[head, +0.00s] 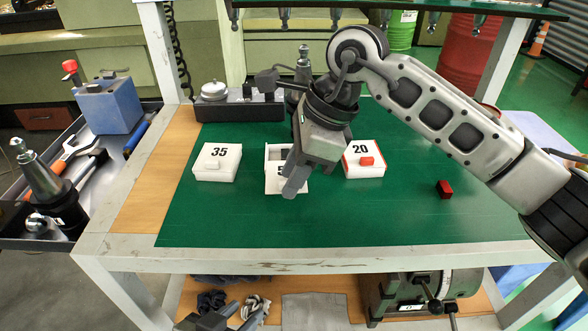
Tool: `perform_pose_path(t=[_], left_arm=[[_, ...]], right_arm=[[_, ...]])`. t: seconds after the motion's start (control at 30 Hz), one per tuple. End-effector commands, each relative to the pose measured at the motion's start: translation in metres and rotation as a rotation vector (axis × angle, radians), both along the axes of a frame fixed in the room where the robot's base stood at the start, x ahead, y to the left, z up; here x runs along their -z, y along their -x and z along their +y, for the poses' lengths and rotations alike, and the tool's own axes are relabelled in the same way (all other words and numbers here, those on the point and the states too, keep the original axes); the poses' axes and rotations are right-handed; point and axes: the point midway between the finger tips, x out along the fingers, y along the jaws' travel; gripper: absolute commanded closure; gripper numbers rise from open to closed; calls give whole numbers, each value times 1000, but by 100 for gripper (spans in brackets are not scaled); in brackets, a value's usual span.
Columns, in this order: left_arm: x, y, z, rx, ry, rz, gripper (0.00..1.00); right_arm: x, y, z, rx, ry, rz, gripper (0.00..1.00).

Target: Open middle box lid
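The middle white box (279,153) stands on the green mat, its inside partly showing at the top. Its lid (272,185) appears folded down toward the front, with part of a dark digit showing beside my gripper. My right gripper (293,188) points down over the lid's right side and hides part of the box and number. I cannot tell whether its fingers touch the lid or how far apart they are. My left gripper (240,314) is low at the bottom edge, in front of the cart, with its fingers apart and nothing visible between them.
A small red block (444,189) lies farther right. A dark fixture (240,106) stands behind. The front mat is clear.

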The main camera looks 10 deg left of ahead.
Motion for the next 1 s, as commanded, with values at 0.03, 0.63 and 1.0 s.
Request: perform_pose_path(t=[0.03,0.63,1.0], left_arm=[[0,0,0,0,0,-1,64],[2,-1,0,-1,0,-4,64],[0,-2,0,0,1,-6,64]], right_arm=[[0,0,0,1,0,0,69],[-104,-9,-42,3,0,-4,69],[-146,-12,-59,-1,0,0,69]])
